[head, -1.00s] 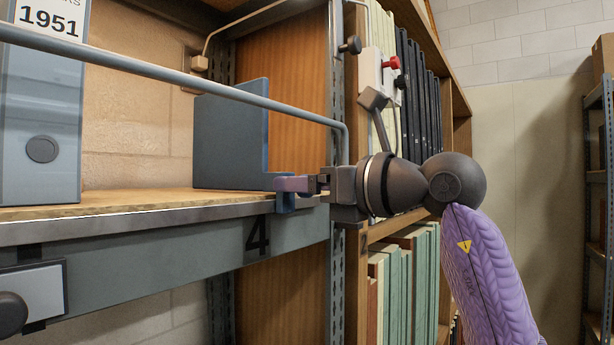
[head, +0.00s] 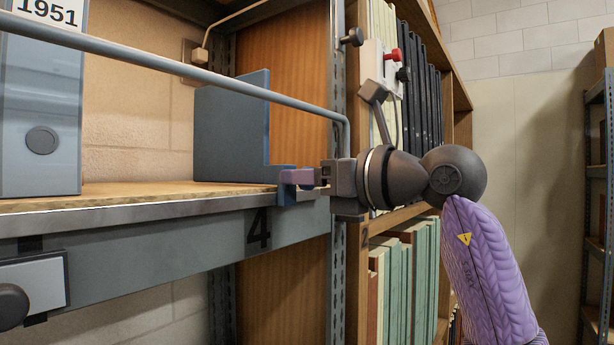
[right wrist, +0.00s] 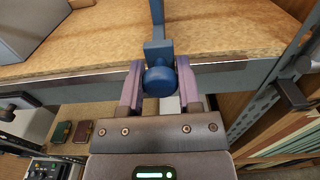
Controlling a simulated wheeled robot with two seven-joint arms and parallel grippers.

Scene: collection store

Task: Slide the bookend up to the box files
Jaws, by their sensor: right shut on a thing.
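The blue-grey bookend (head: 232,130) stands upright on the shelf board in the head view, with a tab at its front edge. My right gripper (head: 300,177) is shut on that tab, at the shelf's front edge. In the right wrist view the blue bookend (right wrist: 157,48) shows edge-on, and its round knob (right wrist: 159,80) sits between the purple fingers of my right gripper (right wrist: 158,84). A grey box file (head: 40,125) labelled 1951 stands at the left, with a clear gap between it and the bookend. My left gripper is not in view.
The shelf board (head: 130,191) is bare between box file and bookend. A grey rail (head: 180,72) crosses in front of the shelf. A shelf upright (head: 337,80) stands close by my right gripper. Books (head: 400,270) fill the wooden case beyond.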

